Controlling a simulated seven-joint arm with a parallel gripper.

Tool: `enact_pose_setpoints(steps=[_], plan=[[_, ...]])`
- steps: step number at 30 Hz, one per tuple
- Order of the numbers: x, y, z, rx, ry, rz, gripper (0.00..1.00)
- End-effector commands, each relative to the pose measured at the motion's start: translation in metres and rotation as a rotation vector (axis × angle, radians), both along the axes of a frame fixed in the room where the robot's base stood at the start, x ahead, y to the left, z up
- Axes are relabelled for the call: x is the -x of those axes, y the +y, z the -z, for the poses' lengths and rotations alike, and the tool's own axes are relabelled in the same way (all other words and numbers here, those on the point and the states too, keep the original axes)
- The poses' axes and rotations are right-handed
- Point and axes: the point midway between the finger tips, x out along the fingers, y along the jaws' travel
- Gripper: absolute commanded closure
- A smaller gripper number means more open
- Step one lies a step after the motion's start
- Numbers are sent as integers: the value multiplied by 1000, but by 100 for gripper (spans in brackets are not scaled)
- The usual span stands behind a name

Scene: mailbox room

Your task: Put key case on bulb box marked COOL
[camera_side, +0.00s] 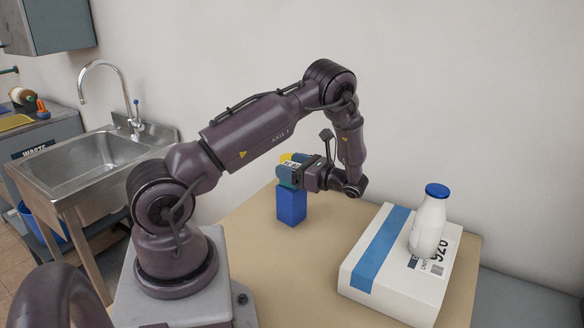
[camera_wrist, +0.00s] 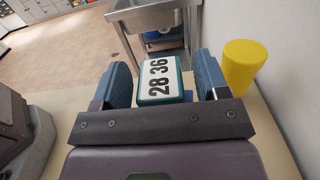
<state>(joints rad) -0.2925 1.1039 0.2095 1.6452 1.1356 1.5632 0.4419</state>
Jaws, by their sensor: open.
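A small teal case with a white label reading "28 36" (camera_wrist: 160,82), which looks like the key case, shows between my fingers in the wrist view. My gripper (camera_wrist: 163,85) is open, with a finger on each side of the case and a narrow gap showing. A blue upright box (camera_side: 292,206) stands on the table directly below my gripper (camera_side: 287,174) in the side view. The case appears to be on top of it; the contact is hidden by the fingers. No COOL marking is readable, so I cannot tell whether this is the bulb box.
A yellow cylinder (camera_wrist: 243,66) stands close beside my right finger in the wrist view. A white box with a blue stripe (camera_side: 372,262) lies at the table's right, bearing a white bottle with a blue cap (camera_side: 429,222). The tabletop (camera_side: 270,262) between is clear. A sink (camera_side: 85,160) stands left.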

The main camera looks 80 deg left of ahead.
Motion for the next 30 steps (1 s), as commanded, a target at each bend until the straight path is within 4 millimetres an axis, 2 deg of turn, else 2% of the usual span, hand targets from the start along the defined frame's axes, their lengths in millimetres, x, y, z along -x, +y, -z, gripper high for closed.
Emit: enact_pose_setpoints(steps=[5, 15, 22, 26, 30], plan=[[-18, -17, 0, -1, -2, 5, 32], [-67, -67, 0, -1, -1, 3, 32], [-84, -84, -2, 1, -5, 0, 32], [-85, -90, -15, 26, -71, -11, 32], [-82, -103, -47, 92, -249, -40, 32]])
